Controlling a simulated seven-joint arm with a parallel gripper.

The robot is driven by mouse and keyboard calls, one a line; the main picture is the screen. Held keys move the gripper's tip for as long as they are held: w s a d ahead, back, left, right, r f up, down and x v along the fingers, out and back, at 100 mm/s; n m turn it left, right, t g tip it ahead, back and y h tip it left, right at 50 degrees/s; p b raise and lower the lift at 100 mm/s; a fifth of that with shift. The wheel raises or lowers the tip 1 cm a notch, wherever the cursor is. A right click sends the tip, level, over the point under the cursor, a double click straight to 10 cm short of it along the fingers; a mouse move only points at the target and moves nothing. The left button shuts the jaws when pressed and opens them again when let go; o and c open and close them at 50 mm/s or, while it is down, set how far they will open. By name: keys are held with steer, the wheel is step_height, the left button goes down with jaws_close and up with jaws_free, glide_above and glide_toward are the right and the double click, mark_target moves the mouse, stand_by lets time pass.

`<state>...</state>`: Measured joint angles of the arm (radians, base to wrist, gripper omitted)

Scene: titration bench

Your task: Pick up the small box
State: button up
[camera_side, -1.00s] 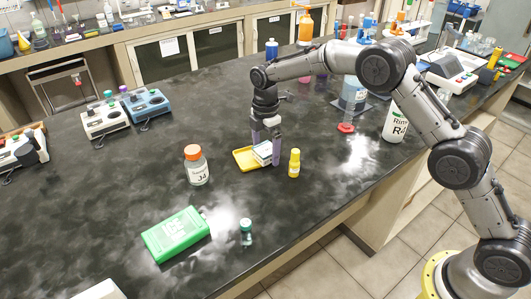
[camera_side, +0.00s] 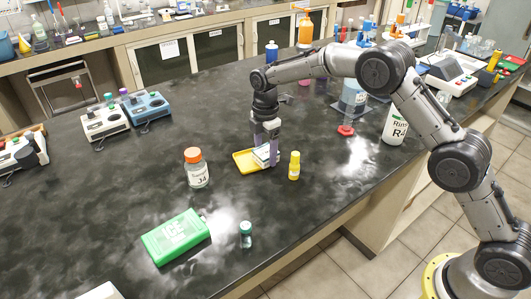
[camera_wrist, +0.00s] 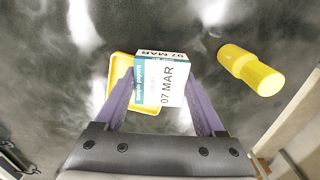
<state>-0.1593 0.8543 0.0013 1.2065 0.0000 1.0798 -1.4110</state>
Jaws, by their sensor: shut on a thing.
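The small box (camera_wrist: 160,82) is white with a teal side, and its label reads "07 MAR" in the wrist view. In the side view the box (camera_side: 262,155) is partly hidden by the fingers and sits at the yellow tray (camera_side: 243,161). My gripper (camera_side: 266,150) points down over the tray. Its purple fingers are shut on the box, one at each side, as the wrist view also shows (camera_wrist: 163,98). I cannot tell whether the box touches the tray.
A yellow bottle (camera_side: 294,166) stands close to the right of the box. An orange-capped jar (camera_side: 196,168) stands to the left. A green ice pack (camera_side: 176,236) and a small vial (camera_side: 246,235) are nearer the front. The dark bench between them is clear.

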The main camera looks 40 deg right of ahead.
steer(key=shift+r, duration=0.6)
steer(key=s+d+r, duration=0.2)
steer(key=s+r, duration=1)
steer(key=s, duration=0.2)
glide_above(257, 167)
steer(key=f, duration=0.9)
steer(key=shift+s+d, duration=0.15)
steer(key=shift+s, duration=0.2)
steer(key=shift+w+f, duration=0.25)
steer(key=shift+f, duration=0.05)
steer(key=shift+w+f, duration=0.15)
steer(key=shift+f, duration=1.6)
